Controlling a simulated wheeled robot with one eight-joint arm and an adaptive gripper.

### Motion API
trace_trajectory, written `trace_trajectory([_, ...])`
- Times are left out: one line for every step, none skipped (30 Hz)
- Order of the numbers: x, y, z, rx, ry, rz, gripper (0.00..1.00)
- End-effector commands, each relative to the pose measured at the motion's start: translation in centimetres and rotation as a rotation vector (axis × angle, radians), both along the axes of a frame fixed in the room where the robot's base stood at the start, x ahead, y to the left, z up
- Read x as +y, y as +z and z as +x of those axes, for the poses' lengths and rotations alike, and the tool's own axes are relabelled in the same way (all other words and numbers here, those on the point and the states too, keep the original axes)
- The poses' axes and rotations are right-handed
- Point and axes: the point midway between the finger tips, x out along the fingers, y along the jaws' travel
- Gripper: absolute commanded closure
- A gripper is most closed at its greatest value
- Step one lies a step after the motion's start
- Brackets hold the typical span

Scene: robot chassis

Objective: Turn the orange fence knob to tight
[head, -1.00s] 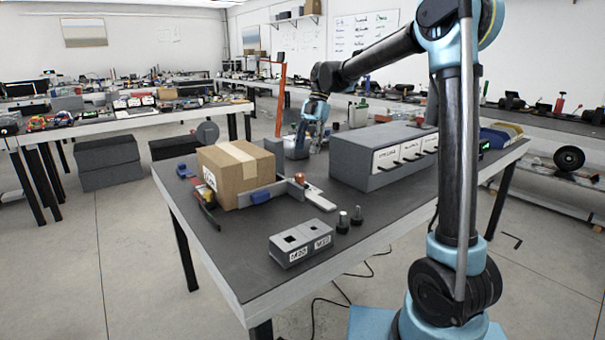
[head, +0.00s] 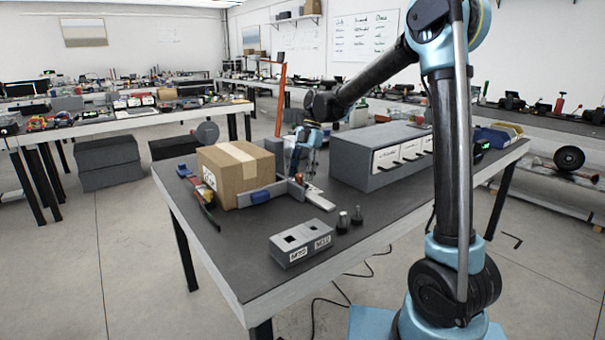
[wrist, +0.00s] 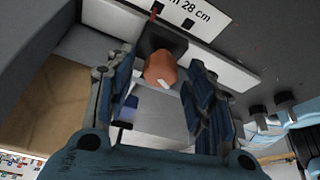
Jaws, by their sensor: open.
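The orange knob (wrist: 160,68) sits on a dark square mount at the fence in the wrist view. In the head view the knob (head: 299,178) is small and partly hidden by my gripper (head: 303,170), which points down over it. In the wrist view my gripper (wrist: 158,82) is open, with one blue finger on each side of the knob. A gap shows at both sides, so I see no grip on it. The grey fence (head: 281,190) runs beside the cardboard box. A white scale label reading "28 cm" (wrist: 183,14) lies beyond the knob.
The cardboard box (head: 235,175) stands left of my gripper, and a grey drawer unit (head: 370,165) stands right. A two-hole grey block (head: 300,243) and dark pegs (head: 350,218) are nearer the front. The table's front left is clear.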

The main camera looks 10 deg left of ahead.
Motion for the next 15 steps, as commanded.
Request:
trace_trajectory([-0.01, 0.01, 0.01, 0.0, 0.0, 0.0, 0.58])
trace_trajectory([0.0, 0.01, 0.0, 0.0, 0.0, 0.0, 0.65])
trace_trajectory([-0.01, 0.01, 0.02, 0.0, 0.0, 0.0, 0.74])
trace_trajectory([-0.01, 0.01, 0.02, 0.0, 0.0, 0.0, 0.8])
trace_trajectory([-0.01, 0.01, 0.02, 0.0, 0.0, 0.0, 0.87])
trace_trajectory([-0.01, 0.01, 0.02, 0.0, 0.0, 0.0, 0.95])
trace_trajectory([-0.01, 0.01, 0.02, 0.0, 0.0, 0.0, 0.95])
trace_trajectory([-0.02, 0.01, 0.01, 0.0, 0.0, 0.0, 0.95])
trace_trajectory([-0.5, 0.03, 0.03, 0.0, -0.002, 0.0, 0.95])
trace_trajectory([-0.32, 0.01, 0.04, 0.0, -0.002, -0.001, 0.95])
trace_trajectory([-0.24, 0.02, 0.04, 0.0, -0.002, 0.0, 0.95])
trace_trajectory([-0.17, 0.03, 0.05, -0.001, -0.004, -0.001, 0.95])
trace_trajectory([-0.14, 0.02, 0.05, -0.001, -0.006, -0.001, 0.95])
trace_trajectory([-0.12, 0.02, 0.06, -0.001, -0.011, -0.001, 0.95])
trace_trajectory([-0.11, 0.02, 0.06, -0.001, -0.018, 0.0, 0.95])
